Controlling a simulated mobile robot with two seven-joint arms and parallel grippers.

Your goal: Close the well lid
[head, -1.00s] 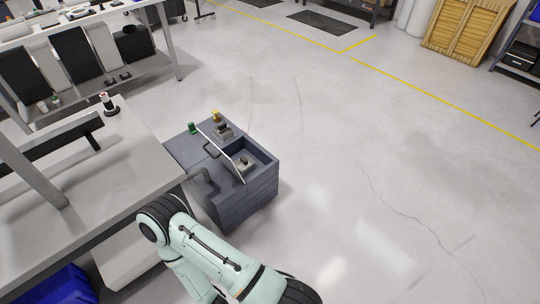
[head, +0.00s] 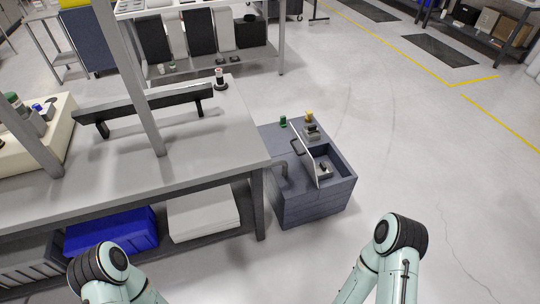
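The well lid (head: 311,160) is a thin pale panel with a dark handle (head: 297,147). It stands raised at the left edge of the open well (head: 336,162) in the top of a dark blue-grey cabinet (head: 312,205). A small grey block with a dark top (head: 323,170) sits inside the well. Pale green links of both my arms show at the bottom of the head view, left and right. Neither gripper is in view.
A grey workbench (head: 195,143) with a dark rail stands left of the cabinet. A green item (head: 283,121) and a yellow-topped grey fixture (head: 311,130) are on the cabinet's far part. Floor to the cabinet's right is clear. A blue bin (head: 112,230) sits under the bench.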

